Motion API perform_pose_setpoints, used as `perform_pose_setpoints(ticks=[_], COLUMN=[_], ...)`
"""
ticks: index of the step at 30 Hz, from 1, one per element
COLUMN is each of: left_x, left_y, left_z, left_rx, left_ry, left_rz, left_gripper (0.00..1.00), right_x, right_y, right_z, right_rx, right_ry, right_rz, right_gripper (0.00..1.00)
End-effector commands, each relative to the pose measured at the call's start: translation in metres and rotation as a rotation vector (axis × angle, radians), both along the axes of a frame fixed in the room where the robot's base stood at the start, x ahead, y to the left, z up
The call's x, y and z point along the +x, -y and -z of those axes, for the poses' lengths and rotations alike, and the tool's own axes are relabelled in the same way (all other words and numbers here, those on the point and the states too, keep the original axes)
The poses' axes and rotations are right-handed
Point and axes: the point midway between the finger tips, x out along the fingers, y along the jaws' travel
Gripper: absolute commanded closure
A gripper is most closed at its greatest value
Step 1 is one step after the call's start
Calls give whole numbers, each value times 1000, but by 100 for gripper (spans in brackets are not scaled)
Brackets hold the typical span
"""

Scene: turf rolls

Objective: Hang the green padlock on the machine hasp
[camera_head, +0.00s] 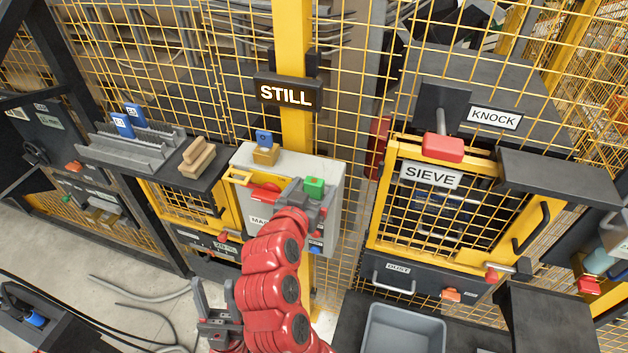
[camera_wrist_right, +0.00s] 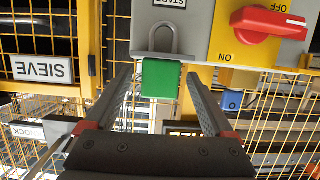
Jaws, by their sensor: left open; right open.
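The green padlock (camera_wrist_right: 161,79) is at the grey machine box (camera_head: 325,172). In the right wrist view its grey shackle points up the picture, against the box face, with a grey plate at its base. I cannot tell whether the shackle passes through that plate, and I cannot clearly make out the hasp. The padlock also shows green in the head view (camera_head: 314,187). My right gripper (camera_wrist_right: 161,88) is open, with one finger on each side of the padlock and gaps visible. My left gripper (camera_head: 215,308) is open and empty at lower left, away from the box.
A red rotary switch (camera_wrist_right: 268,22) is beside the padlock on the box. A small block with a blue top (camera_head: 264,140) stands on the box. A wooden brush-like block (camera_head: 197,157) lies on the dark shelf to the left. Yellow mesh fencing surrounds the box.

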Motion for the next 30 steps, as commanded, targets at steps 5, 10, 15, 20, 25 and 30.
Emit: perform_pose_setpoints(ticks=[5,10,15,20,25,30], left_x=[0,0,0,0,0,0], left_y=[0,0,0,0,0,0], left_z=[-6,-5,-5,-5,-5,-5], left_rx=[0,0,0,0,0,0], left_ry=[-1,-1,-1,-1,-1,-1], left_rz=[0,0,0,0,0,0], left_gripper=[50,50,50,50,50,50], right_x=[10,10,10,10,10,10], right_y=[3,3,3,3,3,3], right_z=[5,6,5,5,5,5], right_rx=[1,0,0,0,0,0], right_ry=[-4,-3,-2,-2,-2,-1], right_rz=[-1,-1,-1,-1,-1,-1], right_gripper=[12,12,43,72,100,100])
